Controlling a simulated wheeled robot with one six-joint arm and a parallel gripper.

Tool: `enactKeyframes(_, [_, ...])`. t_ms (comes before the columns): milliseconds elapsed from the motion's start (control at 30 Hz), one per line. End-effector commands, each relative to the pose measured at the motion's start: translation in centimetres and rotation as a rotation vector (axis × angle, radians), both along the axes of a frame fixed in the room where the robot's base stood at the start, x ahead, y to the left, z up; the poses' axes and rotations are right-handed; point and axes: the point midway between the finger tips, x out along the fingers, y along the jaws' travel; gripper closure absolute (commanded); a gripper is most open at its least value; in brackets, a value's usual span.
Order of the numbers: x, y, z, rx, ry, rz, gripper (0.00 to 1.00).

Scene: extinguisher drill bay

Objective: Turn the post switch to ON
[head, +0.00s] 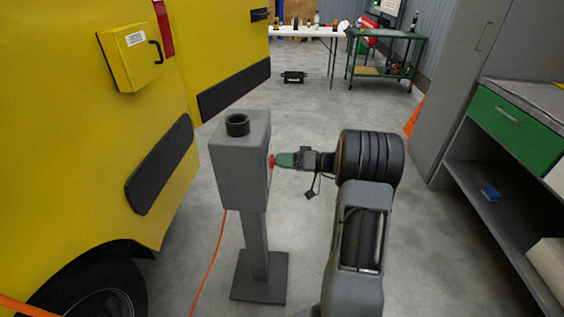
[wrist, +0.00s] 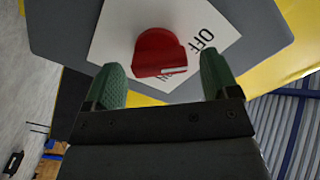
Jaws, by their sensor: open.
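The post switch is a grey box (head: 238,165) on a grey post with a dark base plate. Its red knob (head: 271,163) is on the box's right side, largely edge-on in the head view. In the wrist view the red knob (wrist: 158,50) sits on a white label plate (wrist: 112,38). "OFF" reads at the knob's upper right; lettering below it is partly hidden. The knob has a short white mark at its lower right edge. My gripper (head: 284,160) is open at the knob. Its green fingers (wrist: 162,64) stand either side of the knob, with visible gaps.
A yellow vehicle (head: 60,130) stands close on the left. An orange cable (head: 208,262) runs along the floor by the post. A grey bench with a green drawer (head: 515,128) stands on the right. A green cart (head: 385,72) and white table are behind.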

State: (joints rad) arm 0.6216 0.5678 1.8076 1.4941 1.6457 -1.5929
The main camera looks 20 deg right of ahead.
Motion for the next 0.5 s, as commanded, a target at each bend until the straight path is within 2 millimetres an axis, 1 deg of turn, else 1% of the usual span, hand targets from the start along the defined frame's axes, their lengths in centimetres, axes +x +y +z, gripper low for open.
enactKeyframes(133, [0.23,0.46,-0.01,-0.001,0.0,0.001,0.19])
enactKeyframes(400, [0.26,0.49,0.0,-0.001,0.001,0.0,0.19])
enactKeyframes(500, [0.26,0.49,0.0,-0.001,0.0,0.001,0.29])
